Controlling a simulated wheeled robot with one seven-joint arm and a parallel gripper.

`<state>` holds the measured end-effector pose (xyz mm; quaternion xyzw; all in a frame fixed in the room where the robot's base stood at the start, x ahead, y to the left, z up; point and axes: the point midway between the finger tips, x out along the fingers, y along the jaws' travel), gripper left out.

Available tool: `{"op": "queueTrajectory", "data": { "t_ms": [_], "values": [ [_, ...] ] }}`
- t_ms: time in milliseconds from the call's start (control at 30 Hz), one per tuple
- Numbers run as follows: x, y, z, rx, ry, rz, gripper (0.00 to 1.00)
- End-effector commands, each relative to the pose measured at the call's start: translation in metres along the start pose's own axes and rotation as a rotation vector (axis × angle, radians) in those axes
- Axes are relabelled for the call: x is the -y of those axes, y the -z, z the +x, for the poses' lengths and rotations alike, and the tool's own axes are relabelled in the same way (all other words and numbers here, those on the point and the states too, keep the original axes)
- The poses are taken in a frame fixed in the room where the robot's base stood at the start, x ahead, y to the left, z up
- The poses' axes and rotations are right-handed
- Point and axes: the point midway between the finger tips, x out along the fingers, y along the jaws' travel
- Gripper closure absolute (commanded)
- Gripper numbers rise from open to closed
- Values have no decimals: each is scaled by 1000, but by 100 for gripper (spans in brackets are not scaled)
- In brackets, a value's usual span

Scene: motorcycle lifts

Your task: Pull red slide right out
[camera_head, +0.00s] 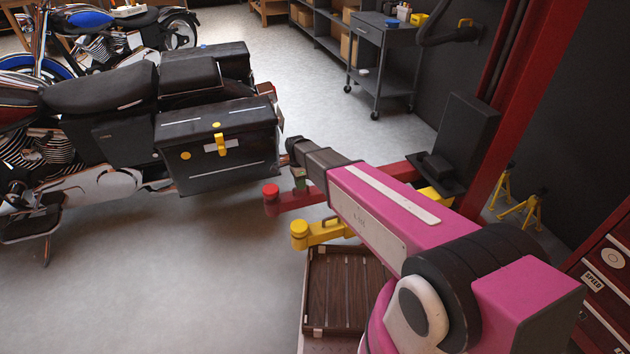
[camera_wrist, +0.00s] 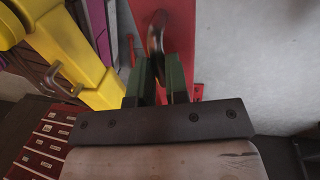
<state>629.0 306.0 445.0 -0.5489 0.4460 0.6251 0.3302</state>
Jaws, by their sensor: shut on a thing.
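The red slide (camera_head: 290,203) is a red lift arm reaching left, with a round red pad (camera_head: 270,190) at its end. It fills the upper middle of the wrist view (camera_wrist: 183,25), where a dark curved handle (camera_wrist: 156,40) stands on it. My gripper (camera_wrist: 157,82) is shut on this handle, its two green-dark fingers on either side. In the head view my gripper (camera_head: 300,178) is at the slide, mostly hidden by my wrist. My arm hides much of the slide's middle.
A yellow lift arm (camera_head: 325,232) lies just in front of the red slide. A motorcycle with a black side case (camera_head: 215,160) stands to the left. A red drawer cabinet (camera_head: 605,262) is at right, by the red post (camera_head: 535,85). Floor at the lower left is clear.

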Motion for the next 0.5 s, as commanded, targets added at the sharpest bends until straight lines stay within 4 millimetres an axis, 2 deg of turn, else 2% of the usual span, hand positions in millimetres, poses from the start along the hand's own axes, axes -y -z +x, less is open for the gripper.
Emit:
{"op": "queueTrajectory", "data": {
  "t_ms": [33,200,500],
  "values": [
    [0,-9,-1,4,0,-2,100],
    [0,-24,-1,4,0,0,100],
    [0,-28,-1,5,0,0,100]
  ]
}}
